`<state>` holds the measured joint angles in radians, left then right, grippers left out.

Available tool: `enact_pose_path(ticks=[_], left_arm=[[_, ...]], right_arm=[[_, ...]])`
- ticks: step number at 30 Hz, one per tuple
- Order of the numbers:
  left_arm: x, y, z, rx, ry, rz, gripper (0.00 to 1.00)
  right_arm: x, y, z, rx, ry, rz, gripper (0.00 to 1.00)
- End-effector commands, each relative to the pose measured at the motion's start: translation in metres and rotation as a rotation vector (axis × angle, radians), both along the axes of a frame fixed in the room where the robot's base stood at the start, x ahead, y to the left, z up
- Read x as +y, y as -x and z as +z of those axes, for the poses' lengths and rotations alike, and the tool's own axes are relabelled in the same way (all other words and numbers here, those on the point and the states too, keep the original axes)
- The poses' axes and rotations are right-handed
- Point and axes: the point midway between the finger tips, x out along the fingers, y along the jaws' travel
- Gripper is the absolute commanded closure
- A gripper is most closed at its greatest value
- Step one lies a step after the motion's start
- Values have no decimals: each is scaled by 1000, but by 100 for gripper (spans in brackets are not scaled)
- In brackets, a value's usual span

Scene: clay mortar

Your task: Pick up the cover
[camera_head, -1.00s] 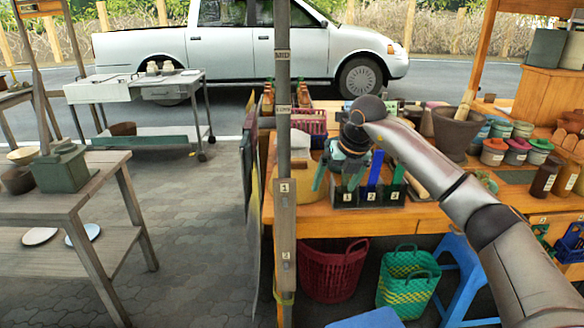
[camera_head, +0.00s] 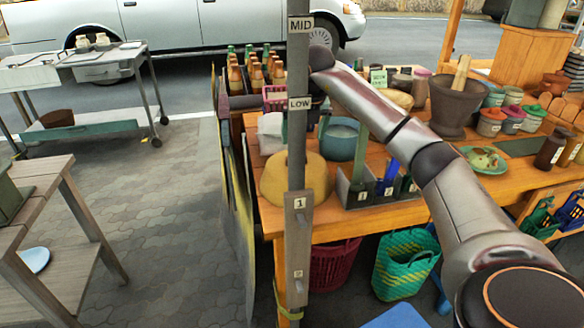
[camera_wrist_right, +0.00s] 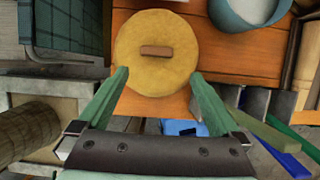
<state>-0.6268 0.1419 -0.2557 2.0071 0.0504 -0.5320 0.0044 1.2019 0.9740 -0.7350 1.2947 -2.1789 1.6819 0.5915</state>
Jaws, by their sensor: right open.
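The cover (camera_wrist_right: 136,50) is a round yellow lid with a small brown bar handle (camera_wrist_right: 156,51). In the head view, the yellow cover (camera_head: 275,182) sits at the left end of the wooden stall table, partly hidden by the upright post. My right gripper (camera_wrist_right: 160,75) is open and empty. Its two green fingers point towards the cover's near edge, apart from the handle. In the head view, my right arm reaches left and its gripper is mostly hidden behind the post. My left gripper is not in view.
The labelled post (camera_head: 297,150) stands in front of the cover. A blue-grey pot (camera_head: 343,142) and a numbered dark rack (camera_head: 358,192) are right of it. Bottles (camera_head: 257,75) stand behind. A dark mortar (camera_head: 452,112) is farther right. Thin panels (camera_head: 230,170) hang at the left edge.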

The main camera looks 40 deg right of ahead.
Motion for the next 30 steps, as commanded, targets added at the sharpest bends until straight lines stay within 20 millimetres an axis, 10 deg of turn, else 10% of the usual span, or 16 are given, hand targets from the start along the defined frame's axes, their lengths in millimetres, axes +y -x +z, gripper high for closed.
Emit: enact_pose_path(ticks=[21,30], left_arm=[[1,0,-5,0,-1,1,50],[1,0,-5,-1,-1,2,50]], right_arm=[[-13,-37,-83,3,-1,0,0],[-15,-39,-89,0,0,1,0]])
